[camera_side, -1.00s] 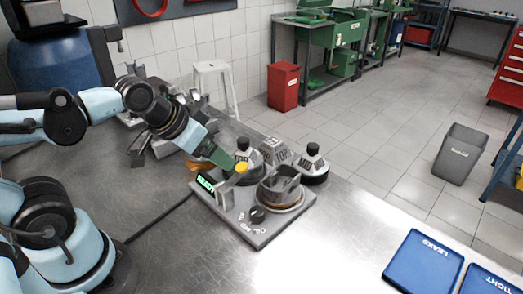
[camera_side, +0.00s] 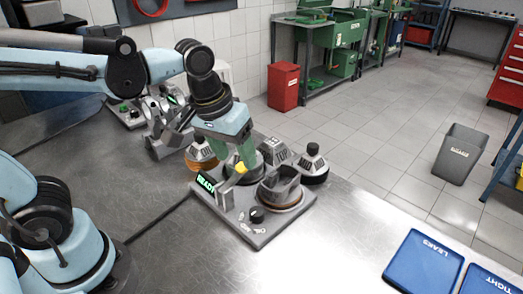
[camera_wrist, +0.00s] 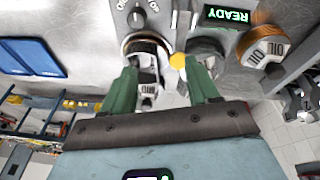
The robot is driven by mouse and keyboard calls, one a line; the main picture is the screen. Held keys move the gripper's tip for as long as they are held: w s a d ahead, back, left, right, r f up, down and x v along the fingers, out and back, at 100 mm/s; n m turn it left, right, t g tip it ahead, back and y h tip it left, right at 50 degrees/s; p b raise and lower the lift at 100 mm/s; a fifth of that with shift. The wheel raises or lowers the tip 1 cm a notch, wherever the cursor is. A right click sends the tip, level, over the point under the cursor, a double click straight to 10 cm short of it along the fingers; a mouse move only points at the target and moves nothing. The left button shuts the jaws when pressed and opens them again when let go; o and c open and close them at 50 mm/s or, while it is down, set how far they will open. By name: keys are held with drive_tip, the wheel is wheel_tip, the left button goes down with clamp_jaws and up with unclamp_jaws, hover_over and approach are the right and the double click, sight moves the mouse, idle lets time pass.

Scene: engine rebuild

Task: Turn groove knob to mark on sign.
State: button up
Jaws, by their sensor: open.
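The black groove knob (camera_side: 257,215) sits on the front corner of the grey base plate (camera_side: 228,221), with small white lettering beside it. In the wrist view the knob (camera_wrist: 137,17) is near the top edge; its lettering is only partly readable, and I cannot tell its exact pointing. My gripper (camera_side: 232,160) is above the back part of the plate, behind the knob and apart from it. Its green fingers (camera_wrist: 165,88) are open with nothing held between them. A green-lit display (camera_side: 206,182) on the plate reads READY. I cannot make out a sign with a mark.
A round holder with a grey part (camera_side: 283,188) stands behind the knob, and a yellow-topped lever (camera_side: 240,168) stands near my fingers. Dark-knobbed, labelled units (camera_side: 313,165) stand behind the plate; an orange-ringed one (camera_wrist: 268,45) reads OIL. Blue trays (camera_side: 424,262) lie right.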

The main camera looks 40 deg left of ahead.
sight(257, 211)
drive_tip(key=w+d+n+g, duration=0.1)
drive_tip(key=d+n+g, duration=0.2)
drive_tip(key=d, duration=0.2)
drive_tip(key=shift+y, duration=0.3)
drive_tip(key=shift+w+a+f, duration=0.1)
drive_tip(key=shift+f, duration=6)
drive_tip(key=c, duration=1)
drive_tip(key=shift+c, duration=0.2)
